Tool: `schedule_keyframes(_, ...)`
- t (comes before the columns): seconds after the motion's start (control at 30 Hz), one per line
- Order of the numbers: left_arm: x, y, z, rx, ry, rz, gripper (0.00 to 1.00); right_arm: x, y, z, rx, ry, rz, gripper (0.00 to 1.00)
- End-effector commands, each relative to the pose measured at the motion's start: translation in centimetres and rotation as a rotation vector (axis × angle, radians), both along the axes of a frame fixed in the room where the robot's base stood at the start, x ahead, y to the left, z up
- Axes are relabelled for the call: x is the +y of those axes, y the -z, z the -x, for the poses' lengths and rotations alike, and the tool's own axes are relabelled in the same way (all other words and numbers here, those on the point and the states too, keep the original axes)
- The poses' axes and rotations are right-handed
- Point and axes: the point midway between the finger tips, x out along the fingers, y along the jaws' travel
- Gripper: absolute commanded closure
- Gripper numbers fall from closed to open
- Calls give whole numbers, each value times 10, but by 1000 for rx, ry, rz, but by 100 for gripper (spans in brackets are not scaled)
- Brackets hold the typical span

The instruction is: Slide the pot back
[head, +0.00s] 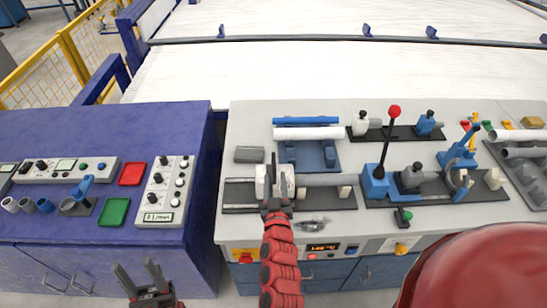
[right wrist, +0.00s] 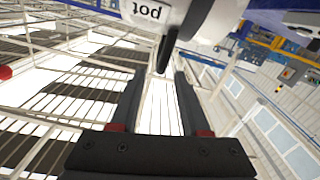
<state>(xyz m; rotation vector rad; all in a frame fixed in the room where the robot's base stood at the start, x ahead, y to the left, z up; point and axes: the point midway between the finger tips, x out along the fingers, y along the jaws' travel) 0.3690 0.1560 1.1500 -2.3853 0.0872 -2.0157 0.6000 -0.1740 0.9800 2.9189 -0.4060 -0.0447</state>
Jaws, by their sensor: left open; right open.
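A white block (head: 261,187) sits at the left part of a dark base with a grey rod, on the grey bench; I take it to be the pot. In the right wrist view a white body lettered "pot" (right wrist: 150,12) is at the top, beyond the fingertips, with a dark rod-like part beside it. My right gripper (head: 279,168) is over the white block in the head view and hides part of it. Its fingers (right wrist: 157,72) are apart with nothing between them; I cannot tell contact. My left gripper (head: 137,272) is open and empty before the blue cabinet.
The grey bench also bears a blue stand with pipes (head: 308,132), a red-knobbed lever (head: 394,112) and a blue clamp fixture (head: 376,182). A metal piece (head: 313,227) lies in front of the base. A blue cabinet (head: 60,225) stands left, across a gap.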

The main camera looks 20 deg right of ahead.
Motion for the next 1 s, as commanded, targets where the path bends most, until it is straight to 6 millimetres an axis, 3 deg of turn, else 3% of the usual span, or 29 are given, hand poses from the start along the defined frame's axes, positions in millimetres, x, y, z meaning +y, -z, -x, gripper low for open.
schedule_keyframes(0.2,0,-16,0,0,0,0,50,-13,-5,-46,-3,1,1,54)
schedule_keyframes(0.4,0,-23,0,0,0,0,50,-19,-1,-70,0,-2,0,54)
schedule_keyframes(0.87,0,-25,0,0,0,0,50,-22,-1,-79,-2,1,0,54)
schedule_keyframes(1.0,0,-25,0,0,0,0,50,-22,0,-79,-2,0,0,79)
